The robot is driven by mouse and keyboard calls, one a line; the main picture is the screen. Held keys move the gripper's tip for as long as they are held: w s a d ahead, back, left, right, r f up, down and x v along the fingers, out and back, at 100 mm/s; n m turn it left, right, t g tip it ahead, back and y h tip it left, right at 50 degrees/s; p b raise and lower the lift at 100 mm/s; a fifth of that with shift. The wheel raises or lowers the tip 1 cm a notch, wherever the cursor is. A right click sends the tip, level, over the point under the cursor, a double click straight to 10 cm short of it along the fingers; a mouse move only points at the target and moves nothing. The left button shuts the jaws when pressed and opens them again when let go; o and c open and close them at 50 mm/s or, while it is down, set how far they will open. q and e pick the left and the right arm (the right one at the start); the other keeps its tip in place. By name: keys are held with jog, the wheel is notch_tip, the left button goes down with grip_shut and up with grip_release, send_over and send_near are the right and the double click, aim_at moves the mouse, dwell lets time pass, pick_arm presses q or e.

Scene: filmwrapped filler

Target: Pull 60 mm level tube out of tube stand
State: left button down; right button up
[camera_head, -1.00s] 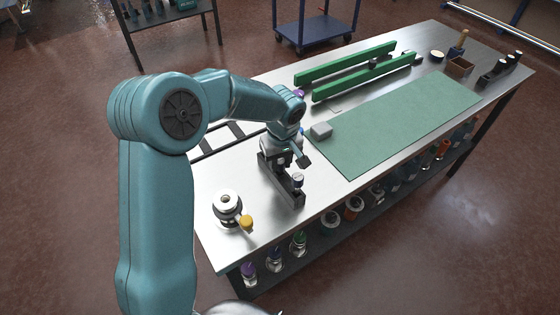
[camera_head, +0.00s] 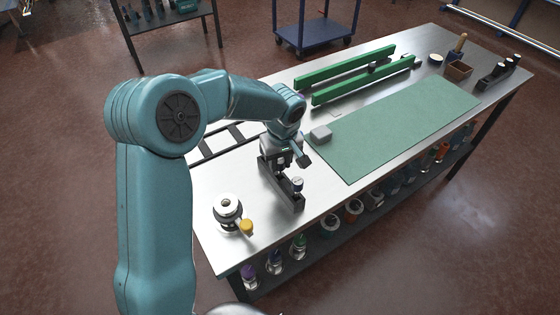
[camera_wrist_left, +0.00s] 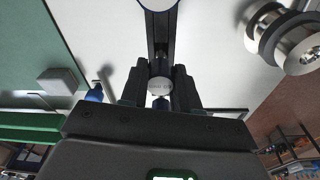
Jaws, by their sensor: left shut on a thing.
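The black tube stand (camera_head: 289,193) is a narrow block near the left end of the bench. My left gripper (camera_head: 283,164) is over its far part, pointing down, and is shut on a level tube. In the left wrist view the held tube (camera_wrist_left: 160,85) shows its round pale end between the two fingers (camera_wrist_left: 160,92), with blue just below. Its lower part and any contact with the stand are hidden. A second pale-capped tube (camera_head: 298,183) stands upright at the stand's near end; its cap shows at the top of the wrist view (camera_wrist_left: 158,3). I cannot read the tube sizes.
A round metal fixture (camera_head: 228,208) with a yellow knob stands left of the stand. A grey block (camera_head: 320,134) and a green mat (camera_head: 395,125) lie to the right. Green straightedges (camera_head: 345,66) lie behind. Bare bench surrounds the stand's near end.

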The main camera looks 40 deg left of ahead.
pick_arm(q)
jog(key=shift+r+p, duration=2.15)
jog(key=shift+r, duration=1.7)
